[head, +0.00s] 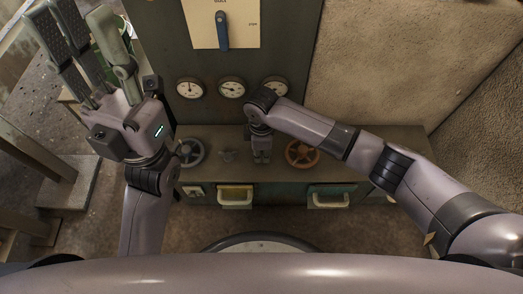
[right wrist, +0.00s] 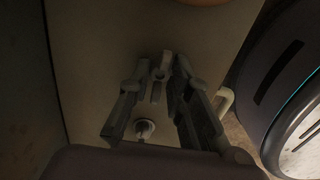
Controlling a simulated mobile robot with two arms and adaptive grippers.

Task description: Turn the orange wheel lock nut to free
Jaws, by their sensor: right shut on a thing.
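The orange wheel (head: 302,153) is on the grey-green console, right of my right gripper (head: 262,157). A sliver of it shows at the top of the right wrist view (right wrist: 202,2). My right gripper points down at the console top between the grey and orange wheels. It also shows in the right wrist view (right wrist: 162,80), shut on a small part beside the orange wheel, which looks like its lock nut. The fingers hide most of that nut, and its angle cannot be told. My left gripper (head: 80,25) is raised at the upper left, fingers spread, empty.
A grey wheel (head: 189,152) and a small wing-shaped nut (head: 228,156) are on the console left of my right gripper. Gauges (head: 231,89) and a blue lever (head: 222,30) are on the panel behind. Drawers or bins (head: 236,195) are along the console front.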

